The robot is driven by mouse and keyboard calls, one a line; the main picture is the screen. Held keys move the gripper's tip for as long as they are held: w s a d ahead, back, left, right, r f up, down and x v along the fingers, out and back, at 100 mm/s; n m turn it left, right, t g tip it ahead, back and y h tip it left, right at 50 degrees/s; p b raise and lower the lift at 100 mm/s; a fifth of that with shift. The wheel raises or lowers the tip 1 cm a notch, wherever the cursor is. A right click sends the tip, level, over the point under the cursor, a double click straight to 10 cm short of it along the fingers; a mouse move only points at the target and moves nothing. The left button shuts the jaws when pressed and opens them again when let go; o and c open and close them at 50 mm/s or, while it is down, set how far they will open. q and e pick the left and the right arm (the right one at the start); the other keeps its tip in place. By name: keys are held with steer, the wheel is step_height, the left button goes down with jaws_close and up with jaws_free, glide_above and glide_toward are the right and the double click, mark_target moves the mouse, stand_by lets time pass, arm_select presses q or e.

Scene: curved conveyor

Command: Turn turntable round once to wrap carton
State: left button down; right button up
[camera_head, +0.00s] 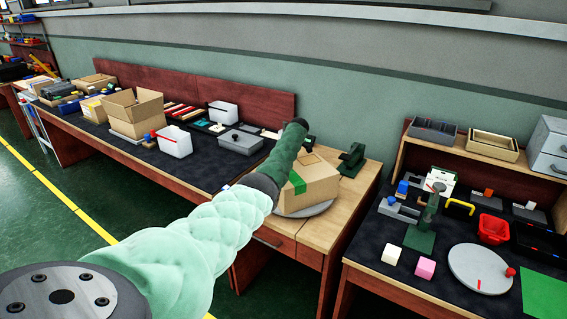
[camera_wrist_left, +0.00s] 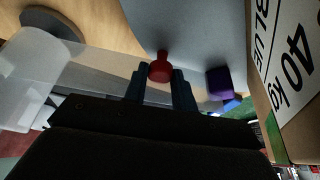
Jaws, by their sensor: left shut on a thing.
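The carton (camera_head: 318,185), brown with a green tape patch, stands on the grey round turntable (camera_head: 308,211) at the right end of the long bench in the head view. In the left wrist view the turntable (camera_wrist_left: 190,25) shows as a grey disc with a red knob (camera_wrist_left: 160,68) at its rim. The carton (camera_wrist_left: 262,100) is at the right edge there, with a label reading "BLUE" and "40 kg". My left gripper (camera_wrist_left: 161,76) is shut on the red knob. In the head view my arm and the carton hide its fingertips. My right gripper is not in view.
A purple block (camera_wrist_left: 219,82) is near the disc's rim. A translucent white object (camera_wrist_left: 28,90) is at the left of the wrist view. A dark green stand (camera_head: 352,160) is behind the carton. The right bench holds another grey disc (camera_head: 480,268) and several small items.

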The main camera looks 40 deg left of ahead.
arm_select(q)
steer(key=shift+s, duration=0.1)
stand_by(0.3)
steer(key=c, duration=1.1)
jaws_free()
steer(key=shift+c, duration=0.2)
steer(key=shift+r, duration=0.25)
steer(key=b+v, duration=0.1)
steer(key=v, duration=0.6)
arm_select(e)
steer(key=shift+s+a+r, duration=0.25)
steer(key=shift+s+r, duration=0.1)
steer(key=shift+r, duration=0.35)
